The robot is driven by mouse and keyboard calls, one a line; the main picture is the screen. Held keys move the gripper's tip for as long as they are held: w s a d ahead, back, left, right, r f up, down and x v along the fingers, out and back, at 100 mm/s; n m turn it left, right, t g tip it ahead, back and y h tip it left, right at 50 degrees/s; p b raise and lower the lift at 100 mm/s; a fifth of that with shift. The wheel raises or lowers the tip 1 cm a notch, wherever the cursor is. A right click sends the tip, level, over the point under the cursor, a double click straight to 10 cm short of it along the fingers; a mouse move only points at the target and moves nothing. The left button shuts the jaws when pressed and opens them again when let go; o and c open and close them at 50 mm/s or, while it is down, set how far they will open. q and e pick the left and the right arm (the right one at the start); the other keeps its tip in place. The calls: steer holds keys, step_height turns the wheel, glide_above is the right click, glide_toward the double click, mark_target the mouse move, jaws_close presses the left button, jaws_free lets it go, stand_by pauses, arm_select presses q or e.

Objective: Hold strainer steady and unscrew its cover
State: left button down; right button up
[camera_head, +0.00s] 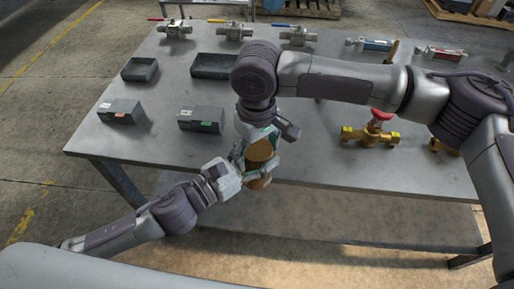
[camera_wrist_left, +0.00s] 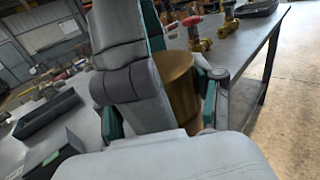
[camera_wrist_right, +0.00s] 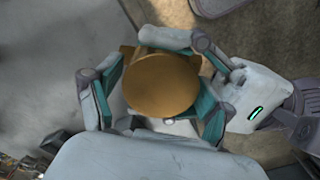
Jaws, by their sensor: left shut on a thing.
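The strainer (camera_head: 259,153) is a brass-coloured body near the table's front edge, held between my two grippers in the head view. My left gripper (camera_head: 246,168) is shut on its lower part from the left. The strainer shows as a brass cylinder in the left wrist view (camera_wrist_left: 178,85). My right gripper (camera_head: 264,138) comes from above, with its fingers around the upper part. In the right wrist view, a round brass end (camera_wrist_right: 160,82) lies between my right fingers; whether they touch it is unclear. The seam between cover and body is hidden.
A red-handled brass valve (camera_head: 372,132) stands to the right. Two dark open trays (camera_head: 140,69) (camera_head: 213,66) and two dark boxes (camera_head: 121,111) (camera_head: 201,120) are on the left. Several lever valves (camera_head: 235,31) line the back of the grey table (camera_head: 320,165).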

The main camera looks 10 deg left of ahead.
steer(key=c, duration=0.9)
steer(key=n, duration=0.3)
steer(key=o, duration=1.3)
steer(key=shift+r, duration=0.15)
